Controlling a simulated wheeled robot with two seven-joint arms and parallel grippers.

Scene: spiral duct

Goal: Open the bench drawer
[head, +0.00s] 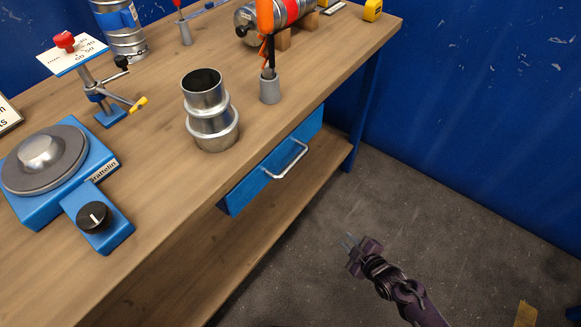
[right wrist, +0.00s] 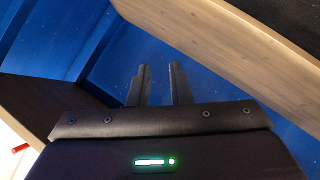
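The bench drawer (head: 248,186) has a blue front under the near edge of the wooden workbench. It looks shut. A silver bar handle (head: 288,161) stands out from its front. My right gripper (head: 348,241) is in front of the bench, apart from the handle and to its lower right, over the floor. In the right wrist view its two fingers (right wrist: 159,82) are apart with nothing between them. The handle does not show clearly in that view. My left gripper is not in view.
The workbench (head: 155,170) carries a metal duct fitting (head: 212,125), a grey holder (head: 270,88) with an orange-handled tool, and a blue turntable device (head: 105,225). A wooden lower shelf (head: 265,230) runs below the drawer. The grey floor (head: 440,220) in front is mostly clear.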

